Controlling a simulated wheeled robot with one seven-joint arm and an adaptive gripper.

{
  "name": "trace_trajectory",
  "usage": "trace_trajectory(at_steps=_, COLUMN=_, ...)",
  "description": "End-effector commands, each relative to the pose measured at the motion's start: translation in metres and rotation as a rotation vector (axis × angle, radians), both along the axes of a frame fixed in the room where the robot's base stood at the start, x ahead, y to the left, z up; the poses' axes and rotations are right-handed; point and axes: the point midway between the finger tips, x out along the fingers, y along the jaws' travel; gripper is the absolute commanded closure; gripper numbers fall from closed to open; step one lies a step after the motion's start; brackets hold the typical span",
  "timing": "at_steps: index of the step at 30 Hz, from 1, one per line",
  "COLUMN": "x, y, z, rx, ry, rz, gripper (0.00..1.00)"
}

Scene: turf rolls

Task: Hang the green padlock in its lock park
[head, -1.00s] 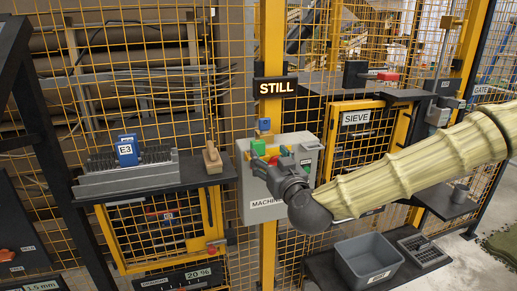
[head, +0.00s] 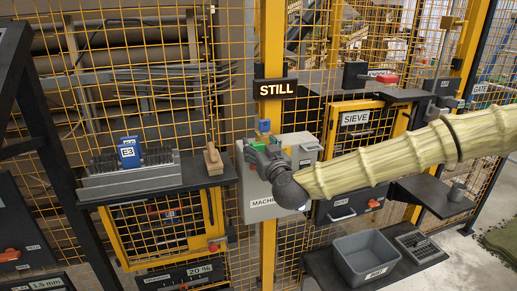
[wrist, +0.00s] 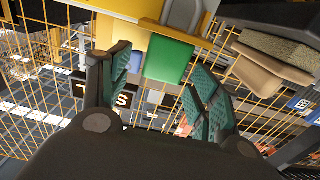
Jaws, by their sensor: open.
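The green padlock (wrist: 168,60) shows in the wrist view as a green block between and just past my two fingertips. My gripper (wrist: 160,75) is open, with a teal-padded finger on each side; I cannot tell whether the pads touch the padlock. In the head view my gripper (head: 258,156) is in front of the grey machine box (head: 308,160) and hides most of the padlock. A blue piece (head: 264,125) shows just above the gripper. I cannot make out which part is the lock park.
The yellow post with the STILL sign (head: 275,88) rises behind the box. On the left shelf (head: 205,176) stand a rack with a blue E3 block (head: 129,153) and a wooden piece (head: 212,160). A grey bin (head: 367,258) is low on the right. Yellow mesh fencing surrounds all this.

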Motion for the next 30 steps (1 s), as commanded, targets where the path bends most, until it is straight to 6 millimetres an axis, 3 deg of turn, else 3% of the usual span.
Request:
trace_trajectory(at_steps=6, x=0.018, y=0.006, z=0.001, rx=-0.001, ry=0.000, rz=0.001, gripper=0.38)
trace_trajectory(at_steps=16, x=0.020, y=0.007, z=0.000, rx=-0.001, ry=-0.001, rz=0.002, gripper=0.38)
trace_trajectory(at_steps=24, x=0.020, y=0.007, z=0.000, rx=-0.001, ry=0.000, rz=0.001, gripper=0.87)
trace_trajectory(at_steps=30, x=0.020, y=0.007, z=0.000, rx=-0.001, ry=-0.001, rz=0.001, gripper=0.90)
